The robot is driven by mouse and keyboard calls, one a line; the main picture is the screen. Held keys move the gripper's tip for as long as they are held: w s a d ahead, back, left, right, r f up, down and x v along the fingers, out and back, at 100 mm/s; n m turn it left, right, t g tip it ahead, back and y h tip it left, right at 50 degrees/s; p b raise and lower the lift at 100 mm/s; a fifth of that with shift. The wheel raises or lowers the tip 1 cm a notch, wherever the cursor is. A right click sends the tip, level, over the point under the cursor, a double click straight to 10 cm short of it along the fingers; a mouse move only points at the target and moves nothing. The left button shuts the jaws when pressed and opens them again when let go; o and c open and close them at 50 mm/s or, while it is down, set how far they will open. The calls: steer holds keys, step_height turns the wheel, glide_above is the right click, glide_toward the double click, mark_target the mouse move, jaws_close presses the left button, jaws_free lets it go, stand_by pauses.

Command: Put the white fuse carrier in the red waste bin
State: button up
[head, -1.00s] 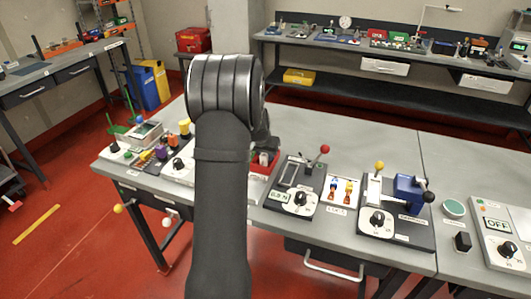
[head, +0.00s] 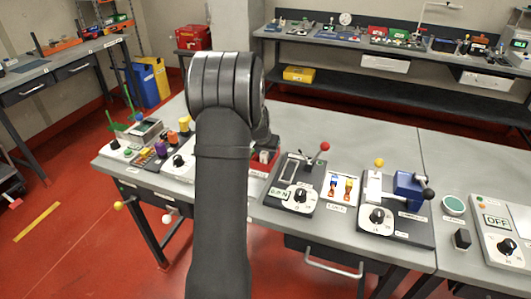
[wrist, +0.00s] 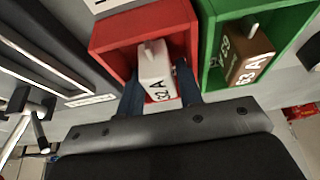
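The white fuse carrier (wrist: 153,70), marked 32 A, is inside the red waste bin (wrist: 112,40) in the wrist view. My gripper (wrist: 158,78) reaches into the bin with one dark blue finger on each side of the carrier. The fingers are close to the carrier's sides; I cannot tell whether they touch it. In the head view the red bin (head: 272,160) shows only partly, beside my arm, which hides my fingers there.
A green bin (wrist: 212,45) holding a brown fuse carrier (wrist: 247,55) marked 63 A stands right beside the red bin. A lever panel (head: 290,195) stands to the right of the red bin, and small coloured parts (head: 165,145) stand to the left.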

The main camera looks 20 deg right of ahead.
steer(key=v, duration=1.7)
steer(key=shift+r, duration=0.2)
steer(key=x, duration=1.2)
steer(key=shift+w+d+f, duration=0.1)
steer(key=shift+f, duration=0.3)
steer(key=v, duration=0.9)
steer(key=shift+x, duration=4.5)
